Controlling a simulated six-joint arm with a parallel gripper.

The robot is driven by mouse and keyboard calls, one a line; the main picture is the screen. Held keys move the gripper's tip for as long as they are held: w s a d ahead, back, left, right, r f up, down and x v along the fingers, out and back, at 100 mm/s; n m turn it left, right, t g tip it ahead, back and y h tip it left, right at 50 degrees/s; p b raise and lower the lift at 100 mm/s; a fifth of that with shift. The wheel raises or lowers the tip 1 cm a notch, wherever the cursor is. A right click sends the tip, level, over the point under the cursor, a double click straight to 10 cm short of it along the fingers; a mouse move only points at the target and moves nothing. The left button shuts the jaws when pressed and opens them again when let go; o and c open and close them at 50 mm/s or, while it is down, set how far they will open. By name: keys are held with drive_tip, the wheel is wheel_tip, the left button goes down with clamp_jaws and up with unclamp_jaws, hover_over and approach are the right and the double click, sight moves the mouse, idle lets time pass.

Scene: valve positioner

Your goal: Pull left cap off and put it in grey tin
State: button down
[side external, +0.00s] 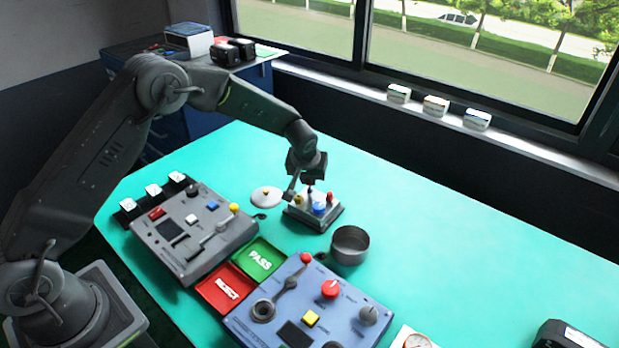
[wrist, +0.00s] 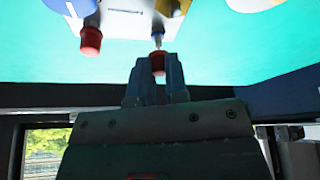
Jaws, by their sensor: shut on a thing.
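The valve positioner (side external: 297,214) is a small light-topped block on the green table, with a blue dial (side external: 319,208) and a yellow knob. One red cap (side external: 330,197) sits on its right side; it also shows at left in the wrist view (wrist: 91,40). My gripper (side external: 310,186) is over the positioner's back edge. In the wrist view its fingers (wrist: 156,68) are shut on the other red cap, the left cap (wrist: 158,62), in line with a thin silver stem. Whether cap and stem still join is unclear. The round grey tin (side external: 350,258) stands open, right of the positioner.
A white disc (side external: 266,196) lies left of the positioner. A grey control box (side external: 190,240), red and green trays (side external: 225,291) and a blue control panel (side external: 305,310) stand in front. The table to the right and behind is mostly clear up to the window sill.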

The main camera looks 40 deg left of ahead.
drive_tip(key=shift+r, duration=0.1)
drive_tip(key=shift+r, duration=1.9)
wheel_tip(320, 180, up, 3)
hover_over(351, 246)
drive_tip(key=s, duration=0.2)
drive_tip(key=shift+m, duration=0.4)
drive_tip(key=shift+d+f, duration=0.15)
drive_tip(key=shift+f, duration=2.7)
drive_tip(key=shift+d+f, duration=0.15)
drive_tip(key=shift+f, duration=2.7)
drive_tip(key=c, duration=1.1)
unclamp_jaws()
